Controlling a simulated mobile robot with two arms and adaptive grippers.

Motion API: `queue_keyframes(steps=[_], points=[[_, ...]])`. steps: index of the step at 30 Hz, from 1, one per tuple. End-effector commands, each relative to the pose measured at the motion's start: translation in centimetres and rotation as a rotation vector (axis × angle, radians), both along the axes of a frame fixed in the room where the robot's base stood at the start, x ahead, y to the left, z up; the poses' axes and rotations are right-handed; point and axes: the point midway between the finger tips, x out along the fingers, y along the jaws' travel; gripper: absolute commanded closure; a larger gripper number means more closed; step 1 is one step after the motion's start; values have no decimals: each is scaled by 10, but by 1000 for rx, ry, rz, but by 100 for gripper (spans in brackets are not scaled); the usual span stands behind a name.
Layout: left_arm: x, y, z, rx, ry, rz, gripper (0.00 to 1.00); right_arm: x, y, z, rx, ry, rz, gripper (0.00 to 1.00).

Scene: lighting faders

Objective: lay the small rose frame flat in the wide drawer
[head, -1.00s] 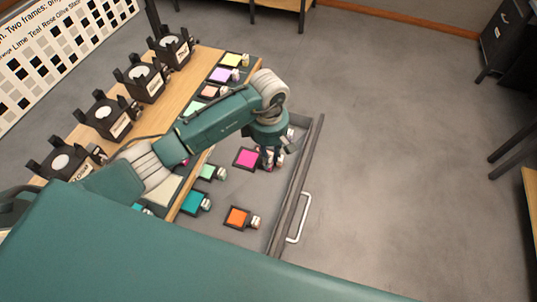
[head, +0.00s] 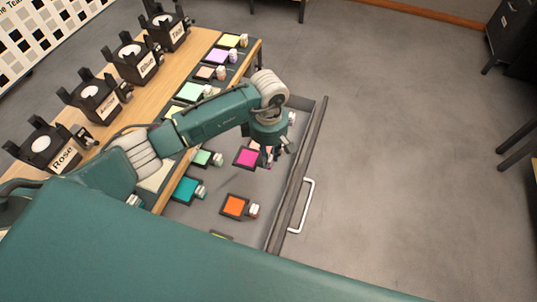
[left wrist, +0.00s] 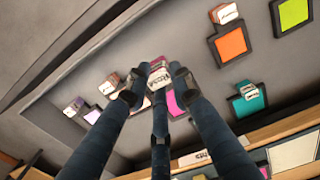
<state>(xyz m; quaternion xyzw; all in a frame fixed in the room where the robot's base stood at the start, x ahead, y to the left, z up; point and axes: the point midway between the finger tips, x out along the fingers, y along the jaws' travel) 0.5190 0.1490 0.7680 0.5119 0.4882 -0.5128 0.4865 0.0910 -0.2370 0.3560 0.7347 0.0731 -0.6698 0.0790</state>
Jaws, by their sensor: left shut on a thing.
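A small magenta-pink frame with a dark border (head: 248,157) lies in the open wide drawer (head: 299,180). It looks like the rose frame, but its label is too small to read. My left gripper (head: 268,150) is at its right side, low in the drawer. In the left wrist view the fingers (left wrist: 157,82) are shut around its pale labelled tag block (left wrist: 158,76). The magenta face (left wrist: 174,104) shows partly between the fingers. It looks flat at or near the drawer floor; whether it touches is unclear. My right gripper is out of view.
The drawer also holds orange (head: 235,206), teal (head: 186,189) and green (head: 203,157) frames. More frames lie along the wooden table edge, near black labelled stands, one reading Rose (head: 45,147). A white handle (head: 304,208) is on the drawer front. Floor beyond is clear.

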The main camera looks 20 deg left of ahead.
Motion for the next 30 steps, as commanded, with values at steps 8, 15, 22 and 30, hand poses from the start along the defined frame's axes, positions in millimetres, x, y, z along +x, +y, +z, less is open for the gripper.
queue_keyframes(steps=[8, 15, 22, 30], points=[[0, 0, -33, 0, 0, -1, 100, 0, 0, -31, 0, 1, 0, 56], [0, 0, -54, 0, -1, 0, 100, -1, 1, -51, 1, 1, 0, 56], [1, 0, -65, -1, -1, 1, 100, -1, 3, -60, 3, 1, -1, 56], [0, 0, -66, -1, -1, 1, 100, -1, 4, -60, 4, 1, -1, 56]])
